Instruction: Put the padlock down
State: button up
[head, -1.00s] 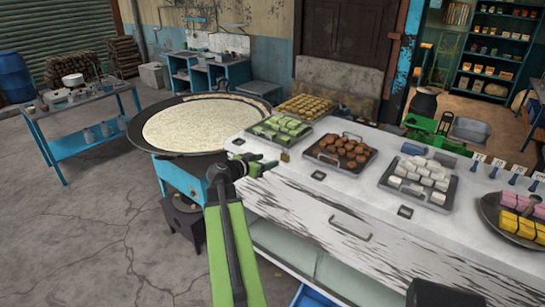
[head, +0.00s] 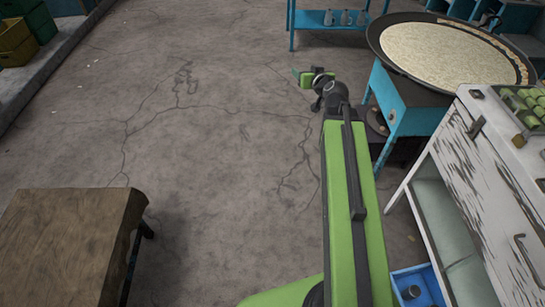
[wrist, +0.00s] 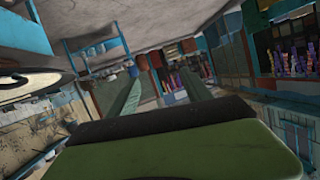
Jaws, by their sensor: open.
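A small brass-coloured item on the white counter (head: 482,125), at the corner of the green-sweets tray (head: 510,101), looks like the padlock (head: 519,141); it is too small to be sure. My gripper (head: 308,78) is over the open floor, left of the blue stove and well apart from the counter. In the wrist view my gripper (wrist: 162,74) has its two green fingers spread, with nothing between them. The padlock cannot be made out in the wrist view.
A large round pan (head: 445,50) sits on the blue stove (head: 402,100) at the upper right. A wooden bench (head: 65,245) stands at the lower left. A blue crate (head: 418,285) is on the floor by the counter. The cracked floor in the middle is clear.

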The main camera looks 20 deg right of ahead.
jog(key=s+a+f+n+g+y, duration=0.1)
jog(key=s+a+f+g+y, duration=0.15)
jog(key=a+f, duration=0.4)
jog(key=s+a+f+n+g+y, duration=0.15)
jog(key=s+a+f+g, duration=0.25)
jog(key=a, duration=0.6)
jog(key=s+a+f+g+h, duration=0.2)
jog(key=s+f+g, duration=0.1)
jog(key=s, duration=0.4)
jog(key=s+a+f+g+h, duration=0.1)
jog(key=s+a+f+g, duration=0.1)
jog(key=s+g, duration=0.3)
jog(key=shift+s+f+m+h, duration=0.4)
jog(key=shift+s+f+m, duration=0.1)
jog(key=shift+s, duration=0.65)
